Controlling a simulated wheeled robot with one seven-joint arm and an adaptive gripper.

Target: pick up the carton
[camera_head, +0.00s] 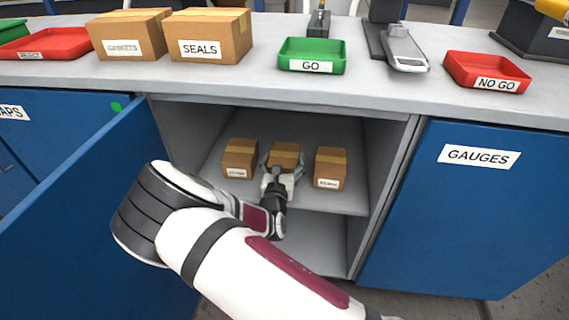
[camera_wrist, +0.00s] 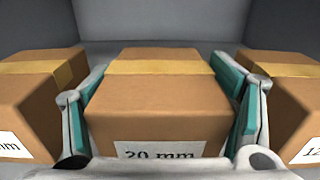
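Three small brown cartons with tan tape stand in a row on a shelf inside an open cabinet. My gripper (camera_head: 282,163) reaches in at the middle carton (camera_head: 284,150), which is labelled 20 mm in the wrist view (camera_wrist: 160,105). One teal-padded finger lies along each side of it, very close to its walls; I cannot tell whether both pads press on it. The carton appears to rest upright on the shelf. The left carton (camera_head: 239,158) and the right carton (camera_head: 330,168) stand outside the fingers; their labels are only partly legible.
The fingers have narrow room between the side cartons. An open blue door (camera_head: 90,210) stands left of my arm, and the closed GAUGES door (camera_head: 465,220) is at right. The worktop (camera_head: 245,85) above carries SEALS (camera_head: 208,36), a GO tray (camera_head: 312,57) and a NO GO tray (camera_head: 487,72).

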